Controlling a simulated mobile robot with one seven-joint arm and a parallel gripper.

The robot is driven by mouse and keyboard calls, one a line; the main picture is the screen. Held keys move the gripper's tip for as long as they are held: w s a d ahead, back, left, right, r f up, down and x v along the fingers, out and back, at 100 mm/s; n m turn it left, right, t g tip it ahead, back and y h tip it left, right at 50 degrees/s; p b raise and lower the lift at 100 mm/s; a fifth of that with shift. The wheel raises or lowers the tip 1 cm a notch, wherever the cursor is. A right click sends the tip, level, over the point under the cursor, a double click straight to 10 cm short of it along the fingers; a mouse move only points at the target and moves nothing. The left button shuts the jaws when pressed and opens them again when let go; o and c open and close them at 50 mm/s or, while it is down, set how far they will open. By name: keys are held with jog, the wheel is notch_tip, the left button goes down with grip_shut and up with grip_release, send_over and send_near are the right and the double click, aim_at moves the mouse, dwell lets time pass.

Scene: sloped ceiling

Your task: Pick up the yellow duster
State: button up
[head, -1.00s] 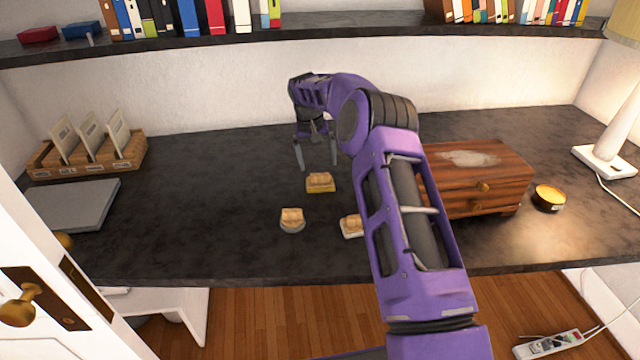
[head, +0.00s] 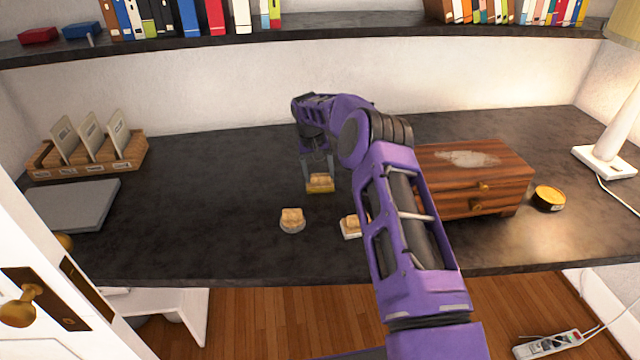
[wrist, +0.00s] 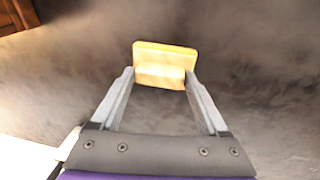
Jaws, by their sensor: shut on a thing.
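The yellow duster (head: 320,187) has a tan wooden top and a yellow base, and it is on the dark desk. My gripper (head: 318,176) is down at it, with a finger on either side. In the wrist view the duster (wrist: 165,57) sits between the fingertips of my gripper (wrist: 161,76), which are shut on it. Two similar dusters are near it: one with a grey base (head: 292,220) in front to the left, and one with a white base (head: 351,226) in front to the right, partly hidden by my arm.
A card rack (head: 130,150) and a grey laptop-like slab (head: 75,206) are at the left. The desk (head: 220,185) between is clear.

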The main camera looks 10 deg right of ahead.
aim_at(319, 175)
jog(key=c, duration=0.3)
notch_tip(319, 175, up, 10)
jog(key=shift+r, duration=0.1)
jog(key=shift+c, duration=0.2)
